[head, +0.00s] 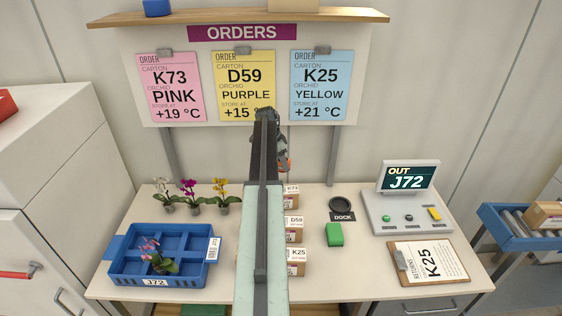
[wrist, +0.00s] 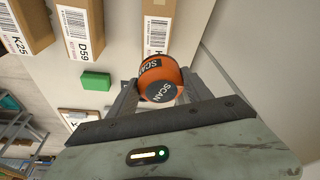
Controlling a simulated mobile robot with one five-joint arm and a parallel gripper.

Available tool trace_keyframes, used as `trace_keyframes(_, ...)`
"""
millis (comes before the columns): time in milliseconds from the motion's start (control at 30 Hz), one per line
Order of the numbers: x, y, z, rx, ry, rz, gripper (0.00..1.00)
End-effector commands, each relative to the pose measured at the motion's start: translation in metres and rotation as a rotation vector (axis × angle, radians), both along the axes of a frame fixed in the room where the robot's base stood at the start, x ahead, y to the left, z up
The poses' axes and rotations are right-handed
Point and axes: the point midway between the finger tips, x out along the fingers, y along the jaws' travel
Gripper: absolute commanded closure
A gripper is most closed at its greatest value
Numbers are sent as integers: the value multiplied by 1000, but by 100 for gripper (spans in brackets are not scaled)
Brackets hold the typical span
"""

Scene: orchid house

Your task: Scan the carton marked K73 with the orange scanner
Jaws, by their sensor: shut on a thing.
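The carton marked K73 (head: 291,203) stands at the back of a row on the bench, partly hidden by my arm. In the wrist view, a carton with a barcode label (wrist: 156,38) lies just beyond the scanner, which covers the label's lower part. I cannot tell whether they touch.
Cartons D59 (head: 294,237) and K25 (head: 296,269) stand nearer in the row. The dock (head: 341,205) is empty, with a green block (head: 334,234) beside it. A console (head: 407,210), clipboard (head: 430,262), blue crate (head: 118,266) and several potted orchids stand around.

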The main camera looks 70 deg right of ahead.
Motion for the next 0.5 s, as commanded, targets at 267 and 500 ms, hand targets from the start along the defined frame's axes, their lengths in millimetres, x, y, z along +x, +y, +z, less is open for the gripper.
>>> trace_keyframes(267, -1, 1, -20, 0, 0, -1, 88)
trace_keyframes(500, -1, 1, -54, 0, 0, -1, 88)
